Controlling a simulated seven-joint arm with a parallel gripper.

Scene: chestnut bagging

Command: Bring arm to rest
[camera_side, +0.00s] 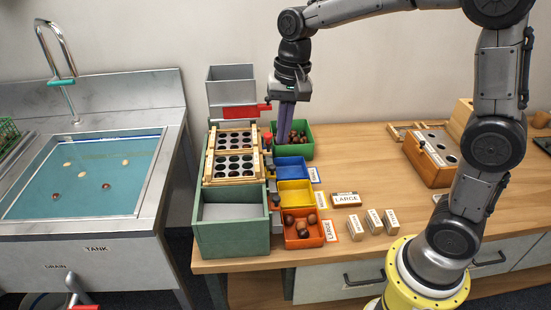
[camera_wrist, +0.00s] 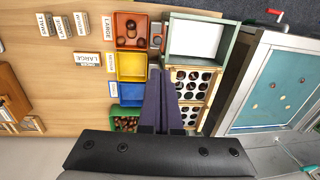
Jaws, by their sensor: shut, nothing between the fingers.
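My gripper (camera_side: 283,122) hangs with its long purple fingers pointing down, beside the left edge of the green bin (camera_side: 306,146). The fingers are together with nothing between them. In the wrist view my gripper (camera_wrist: 163,75) points over the strip between the coloured bins and the wooden sorting frame. The green bin holds several chestnuts (camera_side: 297,137). The wooden frame (camera_side: 207,165) carries plates with round holes. My arm reaches in from the right, high above the table.
The blue bin (camera_side: 290,160) and yellow bin (camera_side: 294,183) look empty; the orange bin (camera_side: 316,236) holds several chestnuts. A green-walled box (camera_side: 231,236) stands at the front left. A water tank (camera_side: 90,200) with floating chestnuts is further left. The table (camera_side: 370,160) is clear centrally.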

